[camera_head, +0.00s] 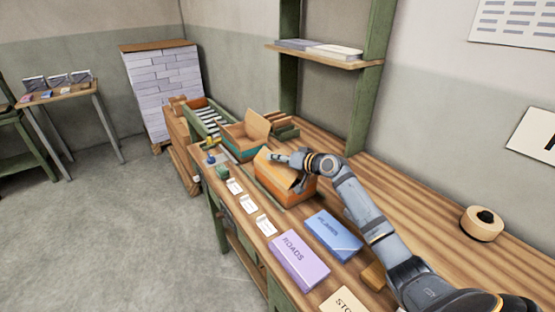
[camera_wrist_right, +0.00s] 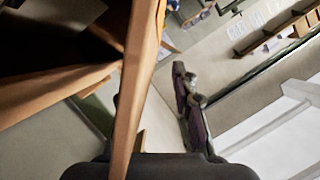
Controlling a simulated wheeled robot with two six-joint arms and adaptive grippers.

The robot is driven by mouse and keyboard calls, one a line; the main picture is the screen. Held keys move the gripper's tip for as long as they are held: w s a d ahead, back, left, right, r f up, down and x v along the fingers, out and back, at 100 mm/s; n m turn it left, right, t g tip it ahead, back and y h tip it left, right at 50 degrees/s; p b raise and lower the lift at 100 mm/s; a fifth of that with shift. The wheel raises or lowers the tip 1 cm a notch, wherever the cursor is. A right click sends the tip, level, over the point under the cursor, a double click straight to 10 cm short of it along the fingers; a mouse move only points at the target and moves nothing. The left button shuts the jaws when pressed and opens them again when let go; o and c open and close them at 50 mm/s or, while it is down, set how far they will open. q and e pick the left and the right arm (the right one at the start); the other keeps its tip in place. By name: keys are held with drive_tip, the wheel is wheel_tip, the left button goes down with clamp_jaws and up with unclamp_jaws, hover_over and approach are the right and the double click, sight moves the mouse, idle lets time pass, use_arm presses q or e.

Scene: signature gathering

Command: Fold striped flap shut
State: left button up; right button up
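My right gripper (camera_head: 277,157) is at the top of an orange-brown box (camera_head: 285,184) on the bench. In the right wrist view the fingers (camera_wrist_right: 155,110) are spread apart. A wooden panel (camera_wrist_right: 138,75) runs edge-on between them, and most of the left finger is hidden behind it. I cannot tell whether the panel touches a finger. Behind, a teal box (camera_head: 238,152) has a plain brown flap (camera_head: 257,123) standing up. I cannot make out stripes on any flap. My left gripper is not in view.
A purple ROADS box (camera_head: 299,262), a blue box (camera_head: 333,236) and small white cards (camera_head: 249,204) lie along the bench front. A round wooden item (camera_head: 482,226) sits at the right. A shelf (camera_head: 325,57) stands behind. The bench right of my arm is mostly clear.

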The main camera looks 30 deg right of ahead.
drive_tip(key=v, duration=0.7)
drive_tip(key=shift+s, duration=0.2)
drive_tip(key=shift+d+r, duration=0.1)
